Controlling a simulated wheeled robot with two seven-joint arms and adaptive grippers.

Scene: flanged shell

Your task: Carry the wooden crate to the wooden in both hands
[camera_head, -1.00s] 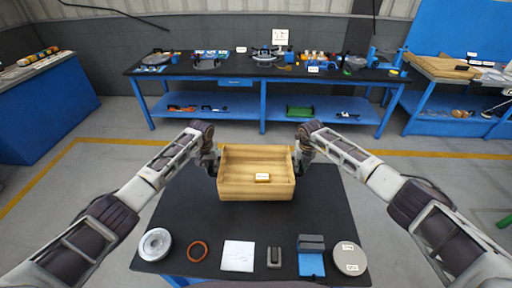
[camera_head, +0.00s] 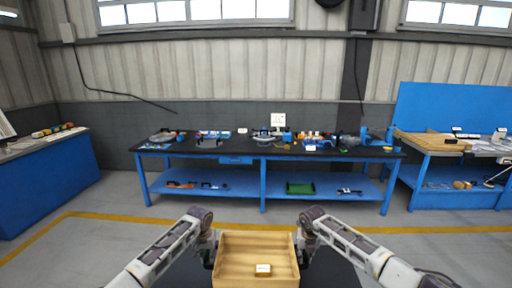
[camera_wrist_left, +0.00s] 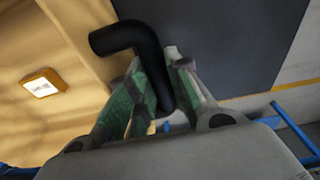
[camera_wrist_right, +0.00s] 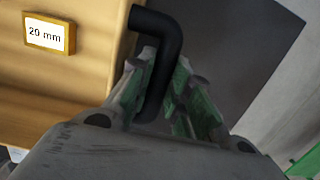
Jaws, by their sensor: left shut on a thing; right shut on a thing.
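The open wooden crate (camera_head: 228,262) is at the bottom middle of the head view, between my two grippers. A small labelled block (camera_head: 263,270) shows on it, reading "20 mm" in the right wrist view (camera_wrist_right: 48,33). My left gripper (camera_head: 209,250) is shut on the crate's bent black handle (camera_wrist_left: 140,50) on the left side. My right gripper (camera_head: 304,248) is shut on the matching black handle (camera_wrist_right: 160,45) on the right side. The crate looks level; its underside is hidden. A flat wooden piece (camera_head: 428,144) lies on the right blue bench.
A long blue workbench (camera_head: 262,160) with a black top holds several tools and parts across the room. Another blue bench (camera_head: 45,175) stands at left. Open grey floor with a yellow line (camera_head: 120,219) lies before the benches. A dark tabletop (camera_wrist_left: 235,40) is below my grippers.

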